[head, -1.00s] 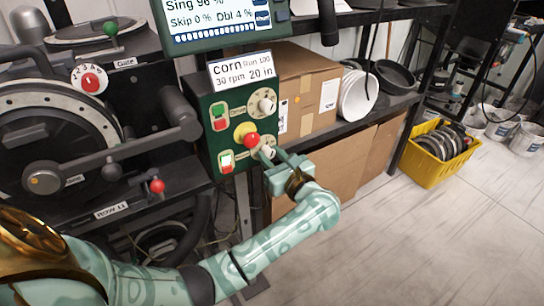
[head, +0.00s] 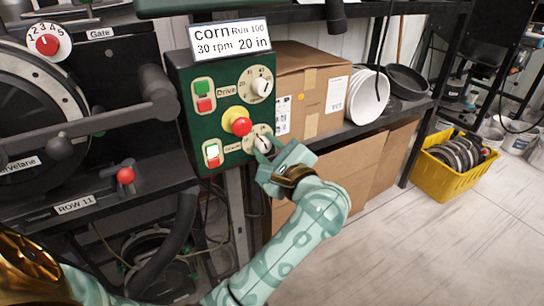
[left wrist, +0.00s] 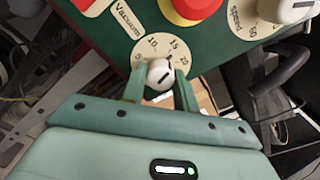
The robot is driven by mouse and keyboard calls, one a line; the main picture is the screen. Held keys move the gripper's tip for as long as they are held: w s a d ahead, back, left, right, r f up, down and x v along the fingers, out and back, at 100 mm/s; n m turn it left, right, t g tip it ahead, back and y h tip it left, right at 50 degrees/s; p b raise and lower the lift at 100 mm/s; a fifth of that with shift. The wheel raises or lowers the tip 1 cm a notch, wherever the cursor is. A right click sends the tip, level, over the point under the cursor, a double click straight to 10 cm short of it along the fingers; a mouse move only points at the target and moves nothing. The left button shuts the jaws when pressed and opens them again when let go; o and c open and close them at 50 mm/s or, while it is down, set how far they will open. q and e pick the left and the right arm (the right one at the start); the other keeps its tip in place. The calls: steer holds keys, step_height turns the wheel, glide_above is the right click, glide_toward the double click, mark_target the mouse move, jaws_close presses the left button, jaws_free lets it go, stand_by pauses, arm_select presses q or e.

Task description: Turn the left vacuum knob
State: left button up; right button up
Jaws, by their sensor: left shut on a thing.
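The vacuum knob (head: 262,143) is a white knob with a dark pointer line on a round numbered dial, low on the right of the green control box (head: 178,110). In the left wrist view the knob (left wrist: 160,74) sits between the two fingers, beside a "Vacuum" label (left wrist: 127,18). My left gripper (head: 266,153) is shut on the knob, one finger on each side; in the left wrist view the gripper (left wrist: 160,84) covers the dial's lower part. My right gripper is not in view.
A red stop button (head: 241,126) on a yellow collar sits just above left of the knob. Another white knob (head: 262,87) is higher up. A cardboard box (head: 310,90) stands on the shelf at right. A yellow crate (head: 447,178) is on the floor.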

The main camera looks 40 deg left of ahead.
arm_select(q)
steer(key=shift+f+n+b, duration=0.1)
steer(key=shift+n+b, duration=0.5)
steer(key=shift+n, duration=0.1)
steer(key=o, duration=1)
steer(key=shift+c, duration=0.2)
steer(key=shift+d, duration=0.1)
